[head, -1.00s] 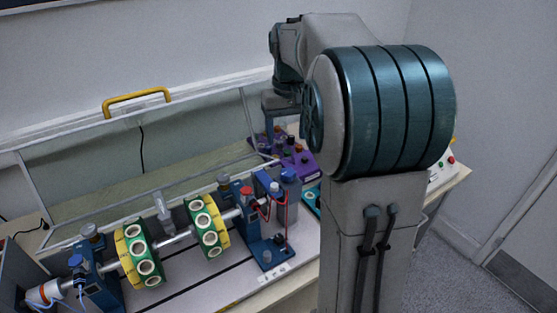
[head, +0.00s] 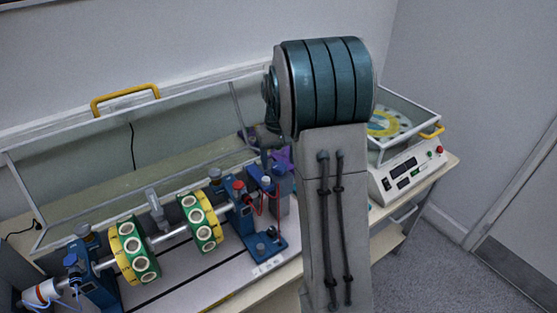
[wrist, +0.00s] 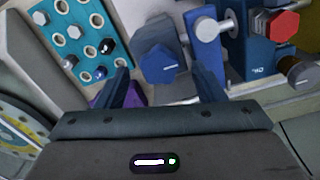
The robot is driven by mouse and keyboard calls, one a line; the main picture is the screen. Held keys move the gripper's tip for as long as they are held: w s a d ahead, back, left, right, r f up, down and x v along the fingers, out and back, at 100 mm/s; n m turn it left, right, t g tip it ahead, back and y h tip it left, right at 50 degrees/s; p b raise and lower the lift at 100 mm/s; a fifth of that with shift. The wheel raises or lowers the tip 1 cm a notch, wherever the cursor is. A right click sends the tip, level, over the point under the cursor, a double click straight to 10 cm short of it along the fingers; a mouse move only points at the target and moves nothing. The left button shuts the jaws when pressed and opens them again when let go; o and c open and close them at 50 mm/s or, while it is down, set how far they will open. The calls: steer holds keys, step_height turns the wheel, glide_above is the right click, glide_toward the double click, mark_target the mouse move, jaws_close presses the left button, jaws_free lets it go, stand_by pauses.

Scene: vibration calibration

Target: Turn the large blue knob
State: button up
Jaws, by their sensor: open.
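My gripper (wrist: 162,69) is open, with one dark finger to the left of the knob and one to the right. The knob appears between the fingers, with a visible gap on each side. I cannot tell how far the fingertips are from it in depth. In the head view my arm hides the gripper and most of the area around it.
A red knob (wrist: 284,25) and a silver-capped blue post (wrist: 207,28) stand right of the knob. A teal tray (wrist: 85,38) of small parts lies left. In the head view, a shaft with green-yellow discs (head: 133,252) is at left, and a white instrument (head: 408,172) at right.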

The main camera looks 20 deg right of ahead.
steer(key=shift+f, duration=0.75)
steer(key=c, duration=1)
steer(key=shift+o, duration=0.2)
steer(key=shift+n, duration=0.3)
steer(key=shift+n+b, duration=0.5)
steer(key=shift+n, duration=0.4)
steer(key=shift+r+n+b, duration=0.1)
steer(key=shift+n+b, duration=0.3)
steer(key=shift+n, duration=1.2)
